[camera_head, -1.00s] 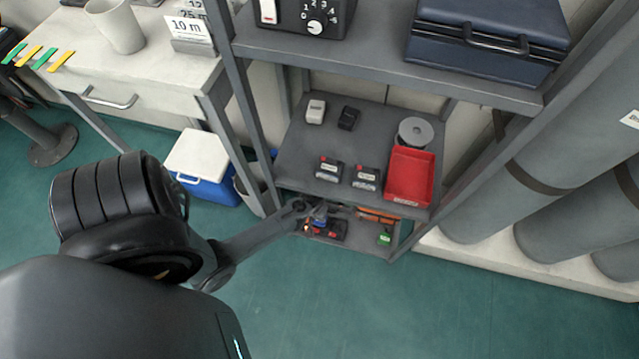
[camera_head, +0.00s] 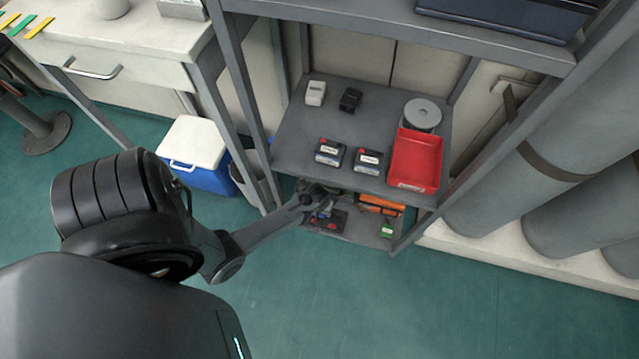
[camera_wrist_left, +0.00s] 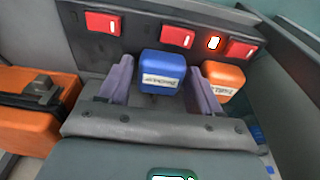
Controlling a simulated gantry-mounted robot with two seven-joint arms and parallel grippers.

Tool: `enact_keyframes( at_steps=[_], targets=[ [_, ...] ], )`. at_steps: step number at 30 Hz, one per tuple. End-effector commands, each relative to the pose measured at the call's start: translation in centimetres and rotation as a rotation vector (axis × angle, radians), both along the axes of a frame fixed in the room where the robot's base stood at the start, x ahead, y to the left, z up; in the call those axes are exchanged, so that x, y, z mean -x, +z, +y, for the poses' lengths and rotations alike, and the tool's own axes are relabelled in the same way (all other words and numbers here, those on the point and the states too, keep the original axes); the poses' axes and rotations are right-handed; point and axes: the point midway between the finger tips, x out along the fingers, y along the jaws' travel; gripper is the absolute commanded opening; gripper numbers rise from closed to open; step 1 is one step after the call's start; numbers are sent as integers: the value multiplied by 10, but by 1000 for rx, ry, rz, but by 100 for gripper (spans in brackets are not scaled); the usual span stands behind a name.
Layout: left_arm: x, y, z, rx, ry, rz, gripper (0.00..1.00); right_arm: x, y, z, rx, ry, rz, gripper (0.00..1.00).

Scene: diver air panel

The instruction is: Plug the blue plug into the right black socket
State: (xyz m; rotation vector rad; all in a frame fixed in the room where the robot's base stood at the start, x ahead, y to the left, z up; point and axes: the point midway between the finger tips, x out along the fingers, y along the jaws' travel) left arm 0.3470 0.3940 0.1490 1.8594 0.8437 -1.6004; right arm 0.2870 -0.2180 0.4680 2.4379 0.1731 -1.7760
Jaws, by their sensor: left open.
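In the left wrist view, the blue plug (camera_wrist_left: 162,72) with a white label sits between the two fingers of my left gripper (camera_wrist_left: 161,88). The gripper is open, with a gap visible on each side of the plug. An orange plug (camera_wrist_left: 222,78) with a white label is just right of the right finger. Both plugs are in front of a dark strip (camera_wrist_left: 140,38) with red switches. The black sockets cannot be made out, and whether the blue plug is seated in one is unclear. In the head view, my left gripper (camera_head: 322,206) reaches into the low shelf. My right gripper is not seen.
An orange case (camera_wrist_left: 38,105) lies left of the gripper, and it also shows in the head view (camera_head: 380,205). A green item (camera_head: 387,230) is on the low shelf's right. The shelf above holds a red tray (camera_head: 416,162) and several small boxes. Rack posts flank the arm.

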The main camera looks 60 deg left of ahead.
Motion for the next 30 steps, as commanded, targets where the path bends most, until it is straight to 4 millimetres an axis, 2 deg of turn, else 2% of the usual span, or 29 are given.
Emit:
enact_keyframes(
  at_steps=[7, 15, 16, 17, 21, 24, 30],
  targets=[
    [0, 0, 0, 0, 0, 0, 64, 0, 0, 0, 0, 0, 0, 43],
    [0, 0, 0, 1, -1, 1, 22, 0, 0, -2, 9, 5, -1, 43],
    [0, 0, 0, 1, -1, 1, 20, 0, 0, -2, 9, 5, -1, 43],
    [1, -1, 0, 0, -1, 2, 48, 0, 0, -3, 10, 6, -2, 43],
    [1, -1, 0, 1, -1, 2, 26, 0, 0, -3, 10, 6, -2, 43],
    [1, -1, 0, 1, -1, 2, 14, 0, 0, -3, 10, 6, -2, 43],
    [2, 0, 0, 1, -1, 4, 14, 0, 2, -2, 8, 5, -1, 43]
  ],
)
